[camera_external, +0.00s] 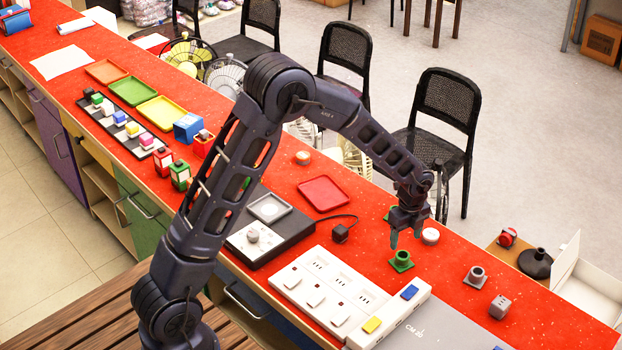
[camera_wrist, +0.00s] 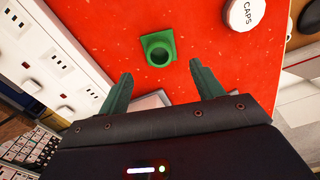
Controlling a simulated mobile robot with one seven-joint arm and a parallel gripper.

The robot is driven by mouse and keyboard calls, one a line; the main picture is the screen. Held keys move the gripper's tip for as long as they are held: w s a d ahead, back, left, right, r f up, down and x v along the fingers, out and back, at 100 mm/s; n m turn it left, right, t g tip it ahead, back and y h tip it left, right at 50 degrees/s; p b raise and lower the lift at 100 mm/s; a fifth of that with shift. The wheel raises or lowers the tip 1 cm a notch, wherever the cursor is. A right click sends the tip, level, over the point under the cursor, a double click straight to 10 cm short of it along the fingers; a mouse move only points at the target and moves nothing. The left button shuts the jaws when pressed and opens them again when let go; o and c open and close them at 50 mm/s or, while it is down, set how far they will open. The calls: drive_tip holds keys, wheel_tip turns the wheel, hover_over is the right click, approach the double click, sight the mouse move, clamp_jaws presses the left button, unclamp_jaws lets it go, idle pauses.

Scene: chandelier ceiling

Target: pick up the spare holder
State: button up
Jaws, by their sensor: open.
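A green holder (camera_external: 401,261) with a square base and a round hollow top stands on the red counter. In the wrist view the green holder (camera_wrist: 158,42) is upright and empty, beyond my fingertips and roughly centred between them. A similar grey holder (camera_external: 476,277) stands to its right; no label shows which one is the spare. My gripper (camera_external: 405,240) points down above the counter, close to the green holder. In the wrist view my gripper (camera_wrist: 161,72) has its two fingers wide apart with nothing between them.
A long white socket panel (camera_external: 330,290) is to the left. A grey block (camera_external: 499,307) stands at the right, and a red tray (camera_external: 324,193) lies behind the panel.

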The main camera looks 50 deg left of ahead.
sight(403, 255)
drive_tip(key=shift+f, duration=3.9)
drive_tip(key=c, duration=1.1)
